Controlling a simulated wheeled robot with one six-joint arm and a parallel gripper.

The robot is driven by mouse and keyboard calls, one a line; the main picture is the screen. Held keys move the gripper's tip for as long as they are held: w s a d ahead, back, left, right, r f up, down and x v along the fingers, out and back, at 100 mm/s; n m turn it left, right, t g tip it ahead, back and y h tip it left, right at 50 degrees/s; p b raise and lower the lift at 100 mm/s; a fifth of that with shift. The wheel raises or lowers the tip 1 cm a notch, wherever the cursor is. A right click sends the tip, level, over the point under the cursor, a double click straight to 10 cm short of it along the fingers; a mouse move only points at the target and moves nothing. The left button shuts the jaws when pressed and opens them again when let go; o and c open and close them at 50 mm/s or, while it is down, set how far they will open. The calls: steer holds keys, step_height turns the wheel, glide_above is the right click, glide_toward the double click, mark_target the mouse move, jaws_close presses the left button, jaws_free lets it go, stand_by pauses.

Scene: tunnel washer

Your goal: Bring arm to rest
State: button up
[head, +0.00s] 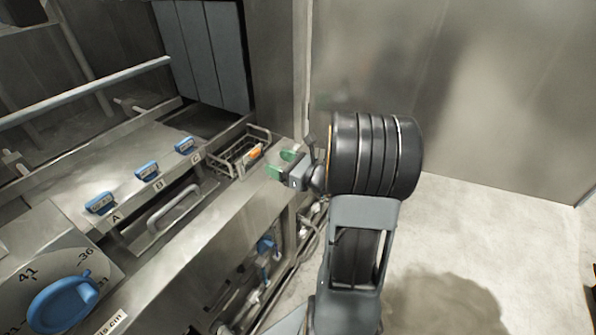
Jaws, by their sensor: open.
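My gripper (287,164) is at the end of my arm, to the right of the picture's middle-left machine. Its green-tipped fingers are spread apart and point left. Nothing shows between them. It hangs over or close to the machine's front edge, near a wire basket (226,160); I cannot tell the exact gap. An orange item (250,154) lies in or on the basket. My arm bends with its large black joint to the right of the gripper.
Blue handles marked A (100,203), B (147,170) and C (184,145) sit on the steel deck. A grey bar handle (174,208) and a blue dial knob (64,300) are nearer. Blue valves (266,246) sit below the edge. Open floor (480,235) lies right, before a metal wall (460,80).

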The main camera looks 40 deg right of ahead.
steer(key=v, duration=0.6)
steer(key=shift+s, duration=0.3)
steer(key=s+a+f+n+g, duration=0.8)
steer(key=n+g, duration=0.5)
steer(key=n, duration=0.3)
steer(key=s+a+r+n+h+p, duration=0.1)
steer(key=a+r+n+h, duration=0.6)
steer(key=n, duration=0.8)
steer(key=shift+s+a+r+p, duration=0.25)
steer(key=shift+a+r+p, duration=0.35)
steer(key=shift+r, duration=0.85)
steer(key=shift+a, duration=0.1)
